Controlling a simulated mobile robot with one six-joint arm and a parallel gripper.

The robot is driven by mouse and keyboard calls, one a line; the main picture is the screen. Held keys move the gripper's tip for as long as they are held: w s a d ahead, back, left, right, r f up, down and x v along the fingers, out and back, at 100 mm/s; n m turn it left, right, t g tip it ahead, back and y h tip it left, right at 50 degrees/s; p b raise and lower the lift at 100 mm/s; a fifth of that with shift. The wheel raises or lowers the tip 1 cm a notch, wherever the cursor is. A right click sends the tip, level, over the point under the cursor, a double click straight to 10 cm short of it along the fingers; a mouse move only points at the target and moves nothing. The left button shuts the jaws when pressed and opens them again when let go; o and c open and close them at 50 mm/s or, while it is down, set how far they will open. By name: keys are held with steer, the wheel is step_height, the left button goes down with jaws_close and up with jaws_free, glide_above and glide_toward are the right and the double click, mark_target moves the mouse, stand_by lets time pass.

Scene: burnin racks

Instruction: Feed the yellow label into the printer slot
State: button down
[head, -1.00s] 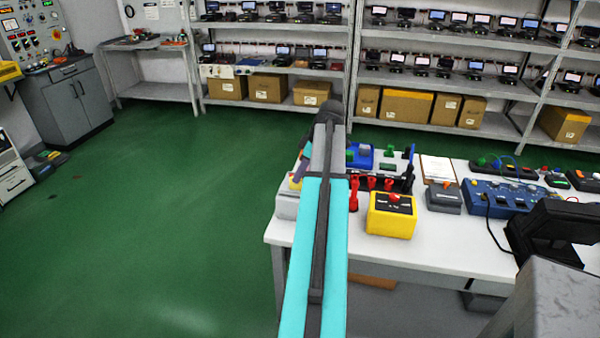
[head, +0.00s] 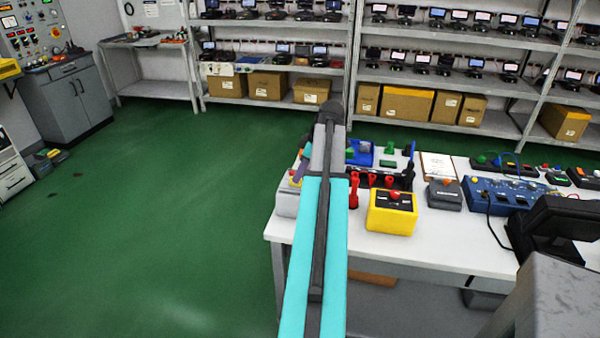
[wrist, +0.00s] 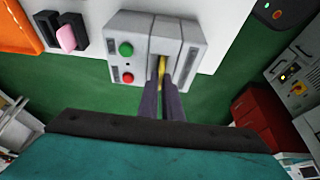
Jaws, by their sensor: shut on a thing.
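In the wrist view the printer (wrist: 127,42) is a light grey box with a green button and a red button on its left part. A pale recessed strip with a dark slot (wrist: 165,47) lies to the right of the buttons. My gripper (wrist: 162,78) is shut on the yellow label (wrist: 162,68), a narrow strip at the fingertips. The label is over the lower part of the slot strip; I cannot tell whether its end is inside.
The white table (head: 440,236) holds a yellow box with a red button (head: 391,211), a blue panel (head: 495,197) and a grey box (head: 443,195). In the wrist view a pink item (wrist: 66,37) and an orange tray (wrist: 18,28) lie left. Green floor is open at left.

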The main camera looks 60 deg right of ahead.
steer(key=shift+f, duration=0.4)
steer(key=c, duration=1.9)
jaws_free()
steer(key=shift+o, duration=0.2)
steer(key=b+v, duration=0.2)
steer(key=v, duration=1.1)
steer(key=shift+r+b, duration=0.35)
